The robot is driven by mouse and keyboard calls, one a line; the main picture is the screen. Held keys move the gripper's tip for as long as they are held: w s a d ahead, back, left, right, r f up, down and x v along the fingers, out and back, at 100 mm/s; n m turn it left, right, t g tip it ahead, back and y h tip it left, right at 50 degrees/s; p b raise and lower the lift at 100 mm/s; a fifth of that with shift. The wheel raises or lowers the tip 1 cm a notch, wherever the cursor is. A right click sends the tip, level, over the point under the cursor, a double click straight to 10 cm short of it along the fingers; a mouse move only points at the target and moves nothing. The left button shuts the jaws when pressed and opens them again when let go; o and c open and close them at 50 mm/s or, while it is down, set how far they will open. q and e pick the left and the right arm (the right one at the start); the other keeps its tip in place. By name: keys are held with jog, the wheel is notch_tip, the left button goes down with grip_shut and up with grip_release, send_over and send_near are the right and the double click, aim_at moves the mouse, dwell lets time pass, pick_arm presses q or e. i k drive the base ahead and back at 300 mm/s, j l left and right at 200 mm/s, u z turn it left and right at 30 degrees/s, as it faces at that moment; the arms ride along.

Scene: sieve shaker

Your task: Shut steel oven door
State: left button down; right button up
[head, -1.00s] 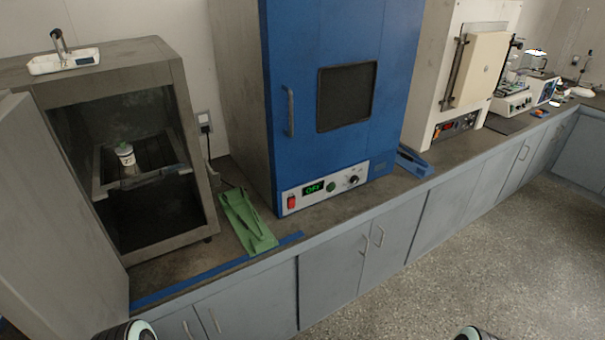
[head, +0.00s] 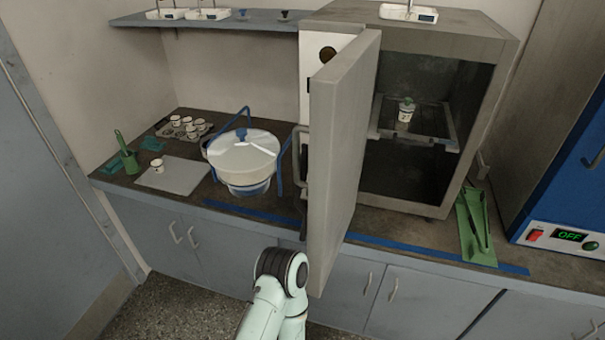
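The steel oven (head: 470,30) stands on the bench with its front open. Its grey door (head: 345,140) is swung wide open on the left side, sticking out towards me past the bench edge, seen nearly edge-on. A door handle (head: 298,160) shows on the door's left face. A lidded white jar (head: 406,110) sits on the shelf (head: 425,132) inside. A pale green link of one of my arms rises at the bottom, in front of and left of the door's lower end. Neither gripper is in view.
A large white lidded vessel in a blue frame (head: 243,160) stands left of the door. Further left are a white board (head: 172,175), a tray of small cups (head: 185,128) and a green holder (head: 128,160).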

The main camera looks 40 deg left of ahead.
aim_at(342, 92)
jog(key=k+j+u, duration=0.1)
jog(key=j, duration=0.35)
jog(key=k+j+u, duration=0.15)
jog(key=j, duration=0.3)
jog(key=k+j+u, duration=0.1)
jog(key=j, duration=0.35)
